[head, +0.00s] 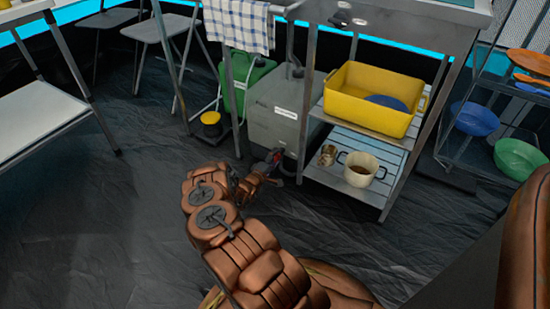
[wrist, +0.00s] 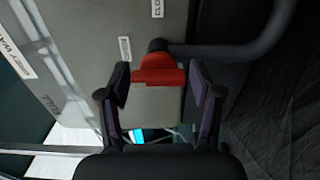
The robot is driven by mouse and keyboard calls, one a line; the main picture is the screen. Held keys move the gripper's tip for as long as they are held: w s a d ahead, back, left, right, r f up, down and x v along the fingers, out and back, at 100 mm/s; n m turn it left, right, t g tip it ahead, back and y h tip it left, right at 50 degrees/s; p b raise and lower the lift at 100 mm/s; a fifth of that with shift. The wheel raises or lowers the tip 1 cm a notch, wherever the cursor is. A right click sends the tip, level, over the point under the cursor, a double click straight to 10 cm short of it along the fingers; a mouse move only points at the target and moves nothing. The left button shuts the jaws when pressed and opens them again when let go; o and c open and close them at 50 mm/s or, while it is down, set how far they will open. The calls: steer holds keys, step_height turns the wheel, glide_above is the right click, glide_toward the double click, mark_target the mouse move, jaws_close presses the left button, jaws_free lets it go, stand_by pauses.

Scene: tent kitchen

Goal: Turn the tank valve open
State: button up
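The grey tank (head: 278,118) stands on the floor under the counter, beside the shelf. Its red valve handle (wrist: 158,70) lies crosswise in the wrist view, on a dark fitting with a dark pipe (wrist: 235,52) running right. My gripper (wrist: 160,82) is open, with one finger on each side of the handle and little room at either end. I cannot tell whether a finger touches it. In the head view my gripper (head: 270,168) is low at the tank's front, and the valve is mostly hidden there.
A metal shelf (head: 345,190) right of the tank holds a yellow tub (head: 365,110), a cream pot (head: 360,169) and a tin (head: 327,155). A green canister (head: 245,85) and a yellow-topped container (head: 211,125) stand left.

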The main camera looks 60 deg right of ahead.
steer(key=shift+o, duration=0.7)
steer(key=a, duration=1.2)
steer(key=shift+s, duration=0.25)
